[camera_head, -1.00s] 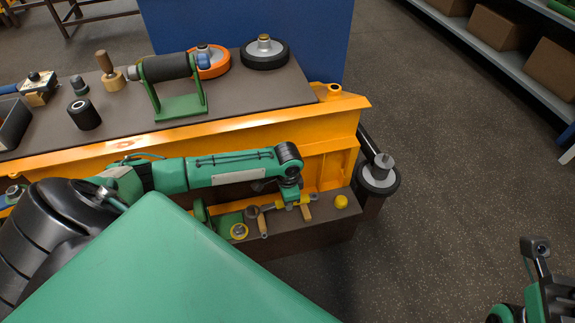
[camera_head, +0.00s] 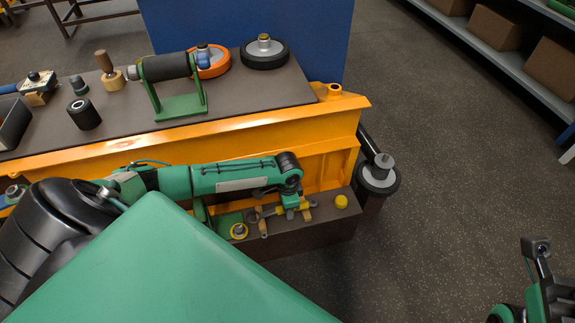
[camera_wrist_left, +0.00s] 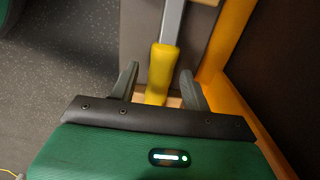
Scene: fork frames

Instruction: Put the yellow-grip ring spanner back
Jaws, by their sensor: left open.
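The yellow-grip ring spanner (camera_head: 267,213) lies level across two wooden pegs (camera_head: 264,228) on the low brown shelf; its grey ring end points left in the head view. In the left wrist view its yellow grip (camera_wrist_left: 160,75) lies between the spread fingers of my left gripper (camera_wrist_left: 158,85), with a gap on both sides. In the head view my left gripper (camera_head: 289,203) is over the grip and hides part of it. My right arm shows only in part at the lower right; its fingers cannot be made out.
The orange bench beam (camera_head: 250,132) rises close behind. A black caster wheel (camera_head: 378,178) is at the right. Rollers and wheels stand on the bench top above.

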